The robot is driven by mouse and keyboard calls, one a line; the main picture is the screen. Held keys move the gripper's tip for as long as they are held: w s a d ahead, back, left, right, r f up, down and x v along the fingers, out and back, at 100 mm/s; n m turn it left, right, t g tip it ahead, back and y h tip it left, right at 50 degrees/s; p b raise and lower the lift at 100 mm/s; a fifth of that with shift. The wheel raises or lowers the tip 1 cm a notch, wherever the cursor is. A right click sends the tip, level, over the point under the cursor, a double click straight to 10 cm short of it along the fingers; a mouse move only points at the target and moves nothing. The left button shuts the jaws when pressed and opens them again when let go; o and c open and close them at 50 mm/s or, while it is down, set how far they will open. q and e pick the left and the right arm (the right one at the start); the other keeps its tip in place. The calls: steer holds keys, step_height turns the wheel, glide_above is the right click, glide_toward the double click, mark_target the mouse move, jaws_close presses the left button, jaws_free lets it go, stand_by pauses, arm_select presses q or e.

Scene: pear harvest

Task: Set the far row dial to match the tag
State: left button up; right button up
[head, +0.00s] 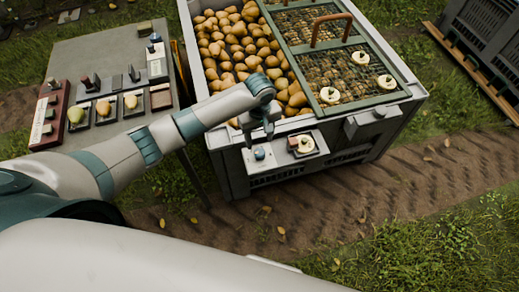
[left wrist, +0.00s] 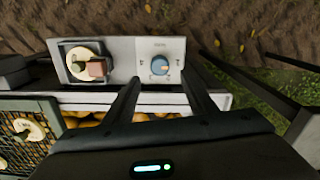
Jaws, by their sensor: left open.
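A blue dial (left wrist: 160,67) sits on a light panel (left wrist: 177,46) with small marks around it, too small to read. The dial also shows in the head view (head: 260,154), on the front of the pear crate. A small orange mark shows at its lower right in the wrist view. My left gripper (head: 258,136) is open and empty just above the dial. In the wrist view its fingers (left wrist: 160,77) stand on either side of the dial, apparently not touching it. I cannot make out which tag belongs to it. My right gripper is not in view.
A cream disc (head: 306,144) with a brown block sits beside the dial. The crate (head: 237,163) holds pears under partial mesh. A grey table (head: 97,55) at left carries pears on plates and another blue knob (head: 155,37). A dark crate (head: 490,45) stands far right.

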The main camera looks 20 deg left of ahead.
mark_target(260, 152)
arm_select(q)
step_height(260, 152, down, 7)
steer(key=shift+r, duration=0.1)
steer(key=shift+f, duration=0.65)
steer(key=c, duration=1)
steer(key=shift+c, duration=0.2)
